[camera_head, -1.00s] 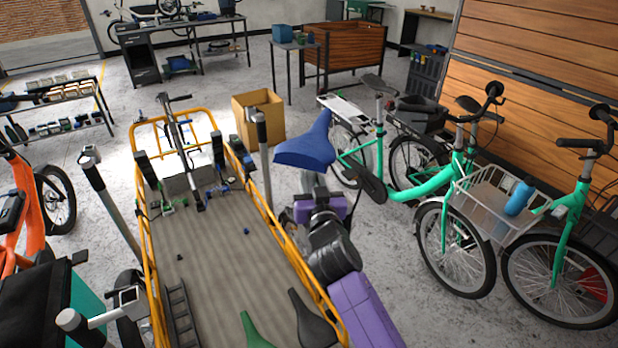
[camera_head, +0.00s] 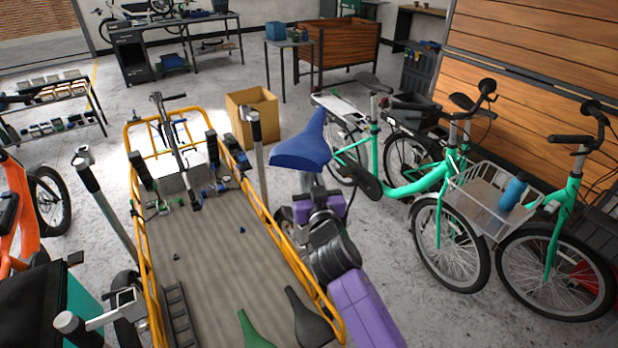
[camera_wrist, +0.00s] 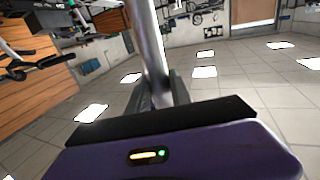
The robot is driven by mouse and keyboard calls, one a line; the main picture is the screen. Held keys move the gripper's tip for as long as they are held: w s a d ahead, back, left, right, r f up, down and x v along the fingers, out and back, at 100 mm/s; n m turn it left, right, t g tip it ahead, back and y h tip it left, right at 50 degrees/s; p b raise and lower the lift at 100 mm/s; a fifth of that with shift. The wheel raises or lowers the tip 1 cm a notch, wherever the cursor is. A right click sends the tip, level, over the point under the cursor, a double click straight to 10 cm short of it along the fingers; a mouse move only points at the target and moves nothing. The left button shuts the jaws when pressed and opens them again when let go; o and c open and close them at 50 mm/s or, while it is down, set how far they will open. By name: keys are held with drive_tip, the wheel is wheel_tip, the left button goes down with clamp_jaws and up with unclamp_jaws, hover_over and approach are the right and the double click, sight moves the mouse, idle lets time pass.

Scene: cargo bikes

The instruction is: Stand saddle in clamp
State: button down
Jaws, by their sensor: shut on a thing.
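A blue saddle (camera_head: 303,146) is held up over the right side of a cargo bike with a yellow frame. Its nose points up and away, and its post points down into my gripper (camera_head: 311,188). My gripper is shut on that post. In the wrist view the bright metal post (camera_wrist: 150,45) rises between my dark fingers (camera_wrist: 160,95); the saddle top is out of that view. Another grey post (camera_head: 84,160) has a small head on top. I cannot tell which one is the task's clamp.
The cargo bed (camera_head: 215,265) holds a green saddle (camera_head: 258,330), a black saddle (camera_head: 308,318) and small parts. A grey post (camera_head: 256,135) stands left of the blue saddle. A cardboard box (camera_head: 252,115) is behind. Green bikes (camera_head: 450,240) stand right, an orange bike (camera_head: 25,205) left.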

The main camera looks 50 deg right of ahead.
drive_tip(key=shift+w+a+r+b, duration=0.15)
drive_tip(key=shift+w+a+b, duration=0.35)
drive_tip(key=shift+a+b, duration=0.2)
idle(0.5)
wheel_tip(320, 180, down, 9)
drive_tip(key=b, duration=0.9)
drive_tip(key=shift+r, duration=0.2)
idle(3.8)
drive_tip(key=c, duration=1.1)
unclamp_jaws()
drive_tip(key=shift+b+v, duration=1.2)
drive_tip(key=shift+v, duration=2.7)
